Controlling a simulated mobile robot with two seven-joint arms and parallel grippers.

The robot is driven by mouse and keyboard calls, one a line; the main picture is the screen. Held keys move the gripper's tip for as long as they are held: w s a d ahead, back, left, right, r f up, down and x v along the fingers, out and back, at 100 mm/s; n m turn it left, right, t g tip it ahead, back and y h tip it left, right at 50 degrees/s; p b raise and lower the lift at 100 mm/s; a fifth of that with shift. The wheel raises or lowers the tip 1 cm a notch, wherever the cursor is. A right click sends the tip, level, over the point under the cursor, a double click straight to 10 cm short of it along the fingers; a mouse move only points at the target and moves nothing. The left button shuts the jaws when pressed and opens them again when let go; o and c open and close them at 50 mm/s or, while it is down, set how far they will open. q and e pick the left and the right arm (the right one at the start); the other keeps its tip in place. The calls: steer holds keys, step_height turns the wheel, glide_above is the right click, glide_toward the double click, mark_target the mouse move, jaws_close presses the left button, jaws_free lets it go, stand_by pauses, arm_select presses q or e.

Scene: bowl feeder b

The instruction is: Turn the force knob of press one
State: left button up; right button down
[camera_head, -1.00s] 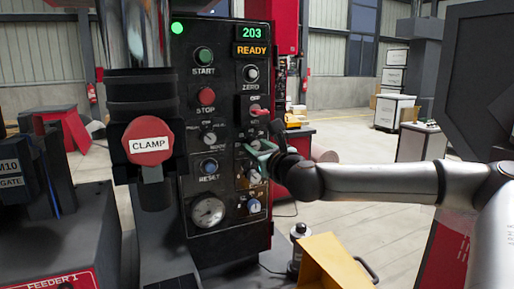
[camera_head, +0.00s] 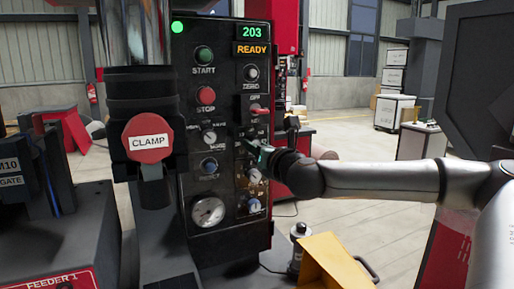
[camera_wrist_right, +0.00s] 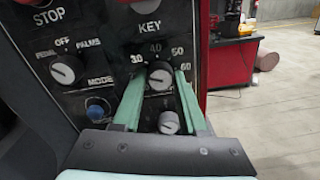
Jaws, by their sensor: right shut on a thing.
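The control panel of the press (camera_head: 225,120) stands upright, its display reading 203 and READY. The force knob (camera_wrist_right: 160,79), a round grey knob with a scale of 30 to 60 around it, is in the upper middle of the right wrist view. My right gripper (camera_wrist_right: 160,74) has its two green fingers on either side of this knob and is shut on it. In the head view my right gripper (camera_head: 257,156) reaches the panel's right column from the right and hides the knob. My left gripper is in neither view.
A smaller grey knob (camera_wrist_right: 168,122) sits just below, between the fingers. The MODE knob (camera_wrist_right: 66,71) and a blue button (camera_wrist_right: 96,107) are to the left. The red CLAMP knob (camera_head: 148,140) juts out left of the panel. A yellow bin (camera_head: 332,262) stands low at right.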

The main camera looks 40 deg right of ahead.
steer(key=shift+m, duration=1.9)
steer(key=shift+c, duration=2.2)
jaws_free()
steer(key=shift+s, duration=0.1)
